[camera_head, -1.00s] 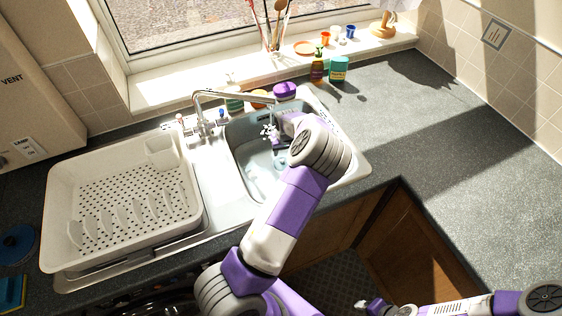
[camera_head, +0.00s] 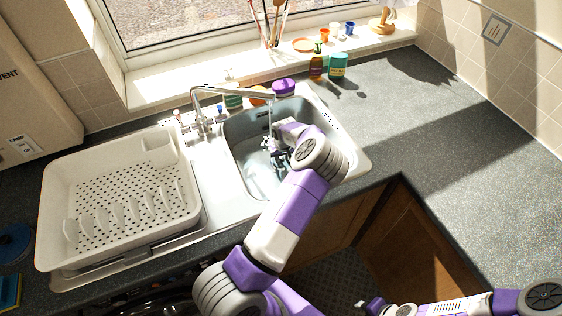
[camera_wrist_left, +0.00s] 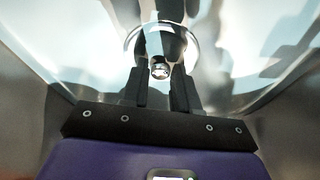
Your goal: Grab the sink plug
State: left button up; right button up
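The sink plug shows in the left wrist view as a small chrome knob (camera_wrist_left: 160,70) with a pale round rim around it, low in the sink. In the head view my gripper hides it. My left gripper (camera_head: 279,160) is down inside the sink basin. In the left wrist view its two dark fingers (camera_wrist_left: 161,88) are apart, one on each side of the knob; contact cannot be made out. My right gripper (camera_head: 368,304) is at the bottom edge, small and partly hidden, away from the sink.
The tap (camera_head: 232,92) reaches over the basin and water runs down by my left gripper. The sink (camera_head: 350,165) has steep walls and a rim. A white dish rack (camera_head: 60,215) stands left. Bottles and a purple-lidded jar (camera_head: 284,87) stand behind. The right worktop is clear.

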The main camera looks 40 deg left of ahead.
pick_arm(q)
grip_shut()
jog(key=shift+r, duration=0.1)
jog(key=shift+r, duration=0.45)
jog(key=shift+s+d+r, duration=0.1)
jog(key=shift+d, duration=0.2)
jog(key=s+d, duration=0.1)
jog(key=d, duration=0.1)
jog(key=s+d, duration=0.1)
jog(key=d, duration=0.1)
jog(key=s+d, duration=0.1)
jog(key=d, duration=0.1)
jog(key=shift+s+d+p, duration=0.2)
jog(key=shift+d+p, duration=0.05)
jog(key=shift+p, duration=0.1)
notch_tip(320, 180, up, 20)
jog(key=p, duration=0.9)
jog(key=shift+f, duration=0.2)
